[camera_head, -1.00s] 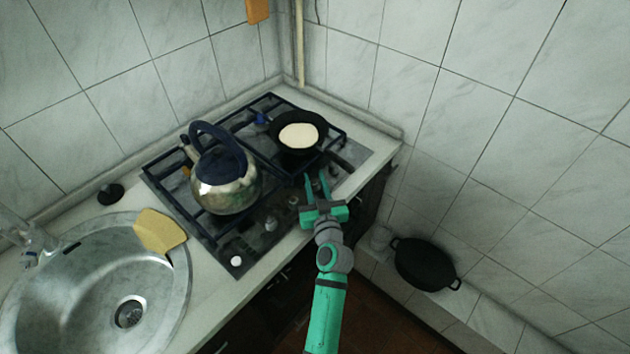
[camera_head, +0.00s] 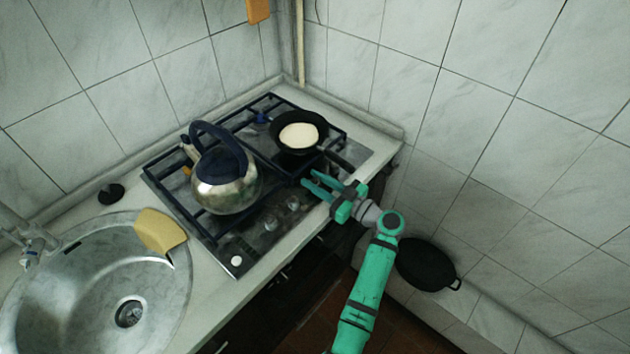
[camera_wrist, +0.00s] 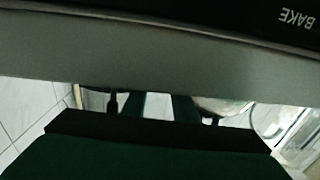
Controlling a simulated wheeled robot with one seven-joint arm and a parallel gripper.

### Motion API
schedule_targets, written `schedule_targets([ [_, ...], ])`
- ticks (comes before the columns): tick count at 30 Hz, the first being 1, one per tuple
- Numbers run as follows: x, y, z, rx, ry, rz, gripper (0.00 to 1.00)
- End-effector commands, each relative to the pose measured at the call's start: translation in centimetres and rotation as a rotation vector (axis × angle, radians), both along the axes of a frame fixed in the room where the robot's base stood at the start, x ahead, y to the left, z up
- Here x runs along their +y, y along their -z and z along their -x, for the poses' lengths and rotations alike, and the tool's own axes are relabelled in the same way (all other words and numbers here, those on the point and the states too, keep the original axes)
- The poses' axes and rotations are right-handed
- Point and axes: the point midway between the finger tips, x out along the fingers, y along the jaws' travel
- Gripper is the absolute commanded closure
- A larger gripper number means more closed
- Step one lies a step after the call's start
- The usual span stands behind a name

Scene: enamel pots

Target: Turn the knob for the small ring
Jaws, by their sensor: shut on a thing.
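The hob (camera_head: 262,238) has a row of knobs along its front edge. Two of them, a nearer knob (camera_head: 270,222) and a middle knob (camera_head: 293,203), are in plain view in the head view. My gripper (camera_head: 309,178) is at the far right end of this row, its fingers pointing left and low over the hob. It is shut on a knob there, which the fingers mostly hide. In the wrist view the fingers (camera_wrist: 170,107) show only in part, and the knob cannot be made out. I cannot tell which ring is the small one.
A frying pan (camera_head: 275,135) with a pale round thing in it stands at the back right, its handle just beyond my gripper. A kettle (camera_head: 228,190) stands left of the knobs. The sink (camera_head: 75,300) is at the left.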

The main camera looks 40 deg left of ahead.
Motion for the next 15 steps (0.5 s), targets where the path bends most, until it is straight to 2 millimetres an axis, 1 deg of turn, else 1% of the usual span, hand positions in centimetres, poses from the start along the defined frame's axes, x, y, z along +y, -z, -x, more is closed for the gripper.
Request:
schedule_targets([
  [1, -0.12, -0.09, -0.34, 0.002, -0.041, 0.000, 0.97],
  [9, 0.00, -0.10, -0.23, 0.002, -0.289, 0.001, 0.97],
  [15, 0.03, -0.08, -0.16, 0.002, -0.421, 0.001, 0.97],
])
